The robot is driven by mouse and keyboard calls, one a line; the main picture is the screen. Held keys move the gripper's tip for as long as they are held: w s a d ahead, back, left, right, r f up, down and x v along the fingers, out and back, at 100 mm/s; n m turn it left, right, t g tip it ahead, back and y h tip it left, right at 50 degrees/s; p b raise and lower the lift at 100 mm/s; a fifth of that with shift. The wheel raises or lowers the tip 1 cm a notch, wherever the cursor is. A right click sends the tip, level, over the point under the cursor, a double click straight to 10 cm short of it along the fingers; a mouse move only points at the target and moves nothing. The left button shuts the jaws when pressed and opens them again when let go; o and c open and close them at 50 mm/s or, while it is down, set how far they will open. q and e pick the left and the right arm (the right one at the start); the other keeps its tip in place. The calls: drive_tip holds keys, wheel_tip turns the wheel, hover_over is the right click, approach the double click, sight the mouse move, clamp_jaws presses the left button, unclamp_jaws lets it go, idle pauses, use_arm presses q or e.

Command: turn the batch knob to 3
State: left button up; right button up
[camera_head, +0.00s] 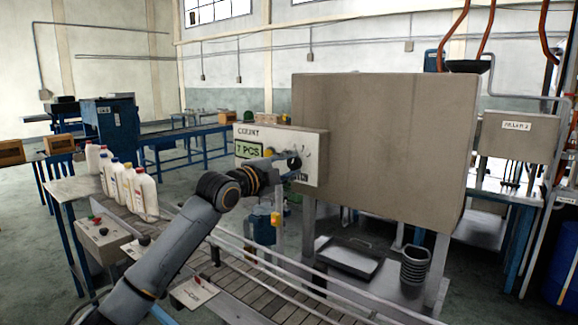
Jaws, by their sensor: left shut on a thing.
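The light control panel (314,143) is fixed to the left side of a large beige cabinet. Its green display (249,150) reads "7 PCS" under the word "COUNT". My left gripper (293,163) is at the right part of the panel face, shut on the batch knob. The gripper covers the knob, so its pointer and number marks cannot be read. My right gripper is not in view.
A slatted conveyor with rails (262,290) runs below my left arm. Several white bottles (146,196) stand at its left. A small button box (103,240) is at the near left. The beige cabinet (385,150) blocks the right side. A black tray (349,259) lies below it.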

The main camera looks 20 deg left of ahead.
use_arm(q)
drive_tip(key=shift+f, duration=0.15)
drive_tip(key=o, duration=1.1)
drive_tip(key=shift+o, duration=0.2)
drive_tip(key=v, duration=1.2)
